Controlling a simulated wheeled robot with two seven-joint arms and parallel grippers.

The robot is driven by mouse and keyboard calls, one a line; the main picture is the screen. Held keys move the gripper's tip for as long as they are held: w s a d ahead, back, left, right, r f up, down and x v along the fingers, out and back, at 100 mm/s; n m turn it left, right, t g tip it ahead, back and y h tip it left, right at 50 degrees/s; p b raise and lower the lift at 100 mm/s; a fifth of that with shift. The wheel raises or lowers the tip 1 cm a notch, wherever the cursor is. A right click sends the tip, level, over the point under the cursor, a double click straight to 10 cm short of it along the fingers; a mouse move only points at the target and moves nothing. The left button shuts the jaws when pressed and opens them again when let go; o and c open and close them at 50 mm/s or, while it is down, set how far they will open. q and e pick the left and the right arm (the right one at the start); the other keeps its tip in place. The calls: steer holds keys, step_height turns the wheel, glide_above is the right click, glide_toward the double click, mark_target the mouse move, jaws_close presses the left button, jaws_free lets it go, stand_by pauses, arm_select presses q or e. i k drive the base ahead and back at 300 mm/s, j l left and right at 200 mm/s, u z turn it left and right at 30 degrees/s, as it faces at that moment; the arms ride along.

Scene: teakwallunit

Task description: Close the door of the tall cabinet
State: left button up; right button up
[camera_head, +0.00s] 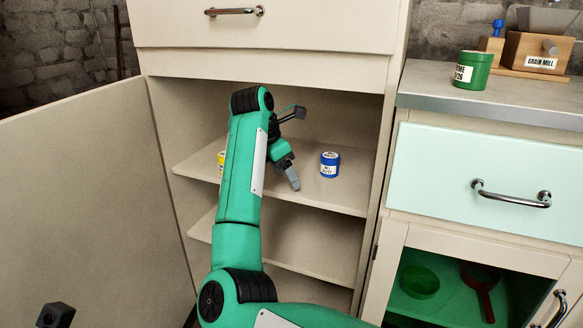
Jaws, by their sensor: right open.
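The tall cabinet (265,67) stands in the middle with its lower compartment open to view. Its door (85,200) is swung wide open to the left, and its inner face fills the left of the view. My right arm reaches up in front of the compartment. My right gripper (296,148) is open and empty, with its fingers spread in front of the upper shelf and apart from the door. A dark tip at the bottom left, in front of the door, looks like part of my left gripper (55,316); most of it is out of view.
A blue tin (330,165) and a partly hidden yellow tin (221,160) stand on the upper shelf (345,199). At right is a counter (500,95) with a green tin (472,71) and grain mill (535,52). The cupboard below holds a green bowl (419,282).

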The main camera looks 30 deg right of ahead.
mark_target(89, 224)
steer(key=k, duration=1)
